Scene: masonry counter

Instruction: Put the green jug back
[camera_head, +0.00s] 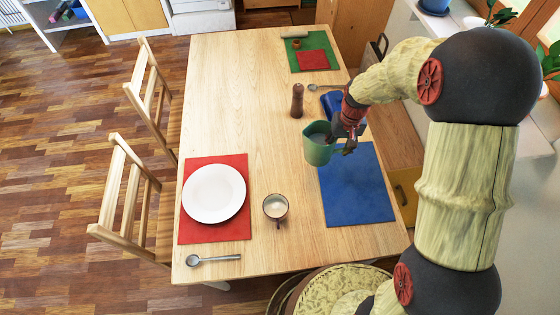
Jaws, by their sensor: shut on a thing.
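The green jug (318,150) is in the head view, right of the table's middle, at the upper left corner of the blue mat (357,190). It looks upright, and its open top shows a greyish inside. My gripper (345,140) comes from the right and is shut on the jug at its right side. The fingers and the jug's handle are small and partly hidden by each other. I cannot tell whether the jug's base touches the table or is a little above it.
A pepper mill (297,101) stands just behind the jug. A cup (276,207) and a white plate (214,193) on a red mat (236,231) are at left. A blue item (331,103) lies behind my gripper. The blue mat's front is clear.

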